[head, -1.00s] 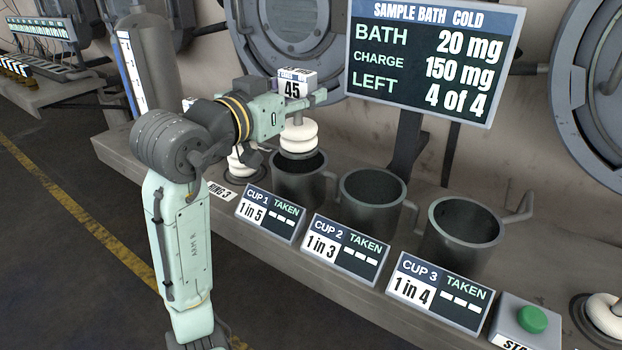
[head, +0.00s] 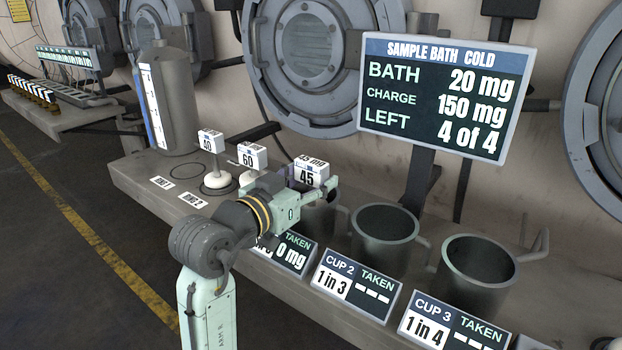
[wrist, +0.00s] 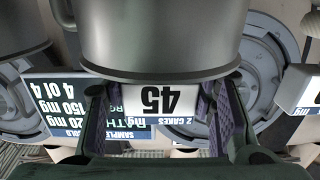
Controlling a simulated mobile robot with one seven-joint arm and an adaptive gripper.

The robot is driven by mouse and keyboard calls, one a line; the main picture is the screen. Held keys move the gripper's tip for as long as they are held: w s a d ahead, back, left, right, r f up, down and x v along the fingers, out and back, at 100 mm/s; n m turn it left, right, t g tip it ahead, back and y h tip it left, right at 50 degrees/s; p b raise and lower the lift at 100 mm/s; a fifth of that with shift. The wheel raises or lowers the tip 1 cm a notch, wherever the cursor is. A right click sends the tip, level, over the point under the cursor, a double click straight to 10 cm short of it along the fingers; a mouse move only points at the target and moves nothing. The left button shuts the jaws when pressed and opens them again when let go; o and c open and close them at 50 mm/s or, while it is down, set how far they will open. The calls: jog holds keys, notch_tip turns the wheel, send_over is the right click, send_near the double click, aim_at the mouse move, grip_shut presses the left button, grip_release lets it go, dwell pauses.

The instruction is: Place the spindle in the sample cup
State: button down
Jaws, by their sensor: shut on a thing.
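The spindle's white tag (head: 309,174) reads 45. In the wrist view the tag (wrist: 158,99) appears upside down between my fingers. My gripper (head: 312,192) is shut on the spindle at cup 1. Cup 1 (head: 322,219) is mostly hidden behind my gripper in the head view. A grey cup wall, seemingly cup 1 (wrist: 160,40), fills the top of the wrist view. The spindle's white cakes are out of sight, apparently inside cup 1. Whether the spindle rests on the bottom cannot be seen.
Cup 2 (head: 383,235) and cup 3 (head: 472,274) stand open to the right. Spindles tagged 40 (head: 211,141) and 60 (head: 252,157) stand at the back left. The display (head: 440,97) reads bath 20 mg, left 4 of 4. Cup 1's sign (head: 292,252) shows 0 mg.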

jog(key=shift+f, duration=0.1)
jog(key=shift+f, duration=0.15)
jog(key=c, duration=0.7)
grip_release()
jog(key=shift+r, duration=0.25)
jog(key=b+v, duration=0.2)
jog(key=v, duration=1)
